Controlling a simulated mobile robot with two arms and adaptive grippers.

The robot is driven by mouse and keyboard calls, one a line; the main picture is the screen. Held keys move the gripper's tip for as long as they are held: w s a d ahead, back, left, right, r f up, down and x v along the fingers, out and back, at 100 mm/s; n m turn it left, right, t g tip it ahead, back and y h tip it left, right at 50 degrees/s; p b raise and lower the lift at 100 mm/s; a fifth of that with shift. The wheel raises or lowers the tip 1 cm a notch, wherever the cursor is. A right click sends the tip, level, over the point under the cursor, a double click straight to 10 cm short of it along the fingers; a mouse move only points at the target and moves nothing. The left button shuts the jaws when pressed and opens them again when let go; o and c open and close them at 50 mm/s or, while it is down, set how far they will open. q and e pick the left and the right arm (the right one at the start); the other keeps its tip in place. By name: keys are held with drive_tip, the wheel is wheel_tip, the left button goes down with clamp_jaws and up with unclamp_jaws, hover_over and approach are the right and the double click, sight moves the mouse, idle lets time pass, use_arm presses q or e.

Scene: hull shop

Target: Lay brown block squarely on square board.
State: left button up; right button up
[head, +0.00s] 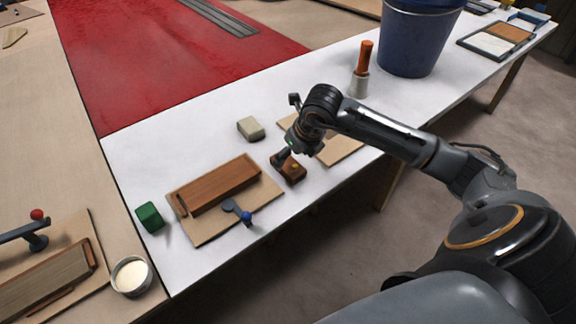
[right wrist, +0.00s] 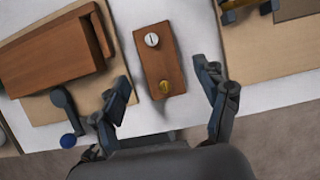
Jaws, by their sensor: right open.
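The brown block (head: 293,170) lies on the white table top under my right gripper (head: 287,157). In the right wrist view the brown block (right wrist: 158,62) is oblong, with a pale round knob and a yellow knob on top. My right gripper (right wrist: 163,80) is open, its fingers on either side of the near end of the block, with gaps to both. My left gripper is out of view.
Left of the block, another tan board (head: 210,228) carries a long brown wooden piece (head: 220,186) and a blue-knobbed clamp (head: 240,212). A green cube (head: 149,217), pale block (head: 250,128), orange-handled tool (head: 362,70) and blue bucket (head: 416,38) stand around.

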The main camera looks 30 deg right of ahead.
sight(288, 163)
drive_tip(key=shift+x, duration=2)
drive_tip(key=shift+r, duration=0.15)
drive_tip(key=c, duration=1.4)
